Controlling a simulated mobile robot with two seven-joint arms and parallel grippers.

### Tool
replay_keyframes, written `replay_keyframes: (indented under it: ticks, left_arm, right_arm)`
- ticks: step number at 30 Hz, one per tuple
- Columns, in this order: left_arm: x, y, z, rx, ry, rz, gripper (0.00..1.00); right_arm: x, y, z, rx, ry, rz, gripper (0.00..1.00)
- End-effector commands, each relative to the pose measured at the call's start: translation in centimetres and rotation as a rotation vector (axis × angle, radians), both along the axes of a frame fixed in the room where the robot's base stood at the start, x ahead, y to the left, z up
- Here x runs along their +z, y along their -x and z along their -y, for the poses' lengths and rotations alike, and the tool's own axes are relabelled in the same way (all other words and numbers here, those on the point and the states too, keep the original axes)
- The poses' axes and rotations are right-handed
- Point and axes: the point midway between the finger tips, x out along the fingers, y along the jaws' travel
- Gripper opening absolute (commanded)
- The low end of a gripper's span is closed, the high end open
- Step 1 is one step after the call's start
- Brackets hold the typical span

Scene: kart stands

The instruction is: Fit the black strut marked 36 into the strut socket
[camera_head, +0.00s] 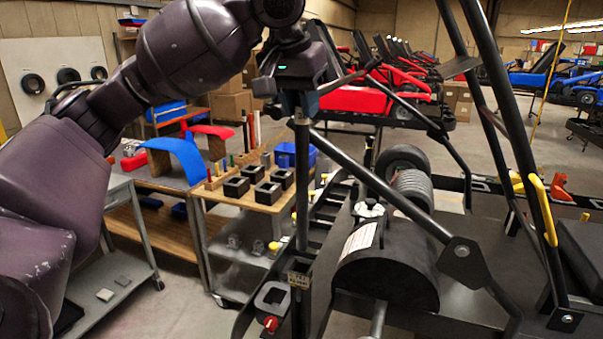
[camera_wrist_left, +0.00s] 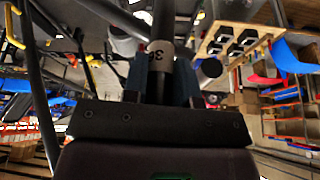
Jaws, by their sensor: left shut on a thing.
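My left gripper (camera_head: 299,106) is high at the middle of the head view, shut around the upper part of the black strut (camera_head: 302,185). The strut hangs upright below it, in front of the black kart. In the left wrist view, the strut (camera_wrist_left: 160,58) carries a pale band marked 36 and sits between the two fingers (camera_wrist_left: 160,85). A tan label (camera_head: 299,281) shows near the strut's lower end, beside a dark bracket with a red knob (camera_head: 271,323). I cannot tell for sure which part is the strut socket, or whether the strut's end is inside it. My right gripper is not in view.
The kart's slanted black tube (camera_head: 380,187) and black tank (camera_head: 388,272) are just right of the strut. A wheeled cart (camera_head: 232,201) with black blocks stands behind to the left. Red karts (camera_head: 383,98) stand at the back. Floor is free at lower left.

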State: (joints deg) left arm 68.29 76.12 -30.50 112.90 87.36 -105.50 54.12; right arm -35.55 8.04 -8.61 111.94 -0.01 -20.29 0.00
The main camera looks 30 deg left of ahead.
Motion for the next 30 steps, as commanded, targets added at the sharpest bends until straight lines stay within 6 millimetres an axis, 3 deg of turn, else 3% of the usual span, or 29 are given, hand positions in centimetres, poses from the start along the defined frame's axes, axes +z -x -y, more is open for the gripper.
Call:
replay_keyframes:
  ticks: [3, 9, 19, 27, 30]
  left_arm:
    - [-2.7, 0.0, 0.0, 0.001, -0.002, -0.002, 0.0]
    - [-6.3, 0.0, 0.0, 0.0, -0.001, -0.001, 0.0]
    - [-8.5, 0.0, 0.0, 0.001, 0.0, 0.002, 0.0]
    - [-11.8, 0.0, 0.0, 0.0, 0.0, 0.002, 0.0]
    - [-12.0, -0.1, 0.0, 0.0, 0.0, 0.004, 0.0]
  right_arm:
    - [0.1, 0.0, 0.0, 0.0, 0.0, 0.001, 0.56]
    - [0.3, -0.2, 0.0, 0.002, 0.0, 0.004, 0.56]
    - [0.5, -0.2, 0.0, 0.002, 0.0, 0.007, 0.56]
    - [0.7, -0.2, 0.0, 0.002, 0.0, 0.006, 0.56]
    - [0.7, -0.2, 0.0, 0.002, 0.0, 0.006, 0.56]
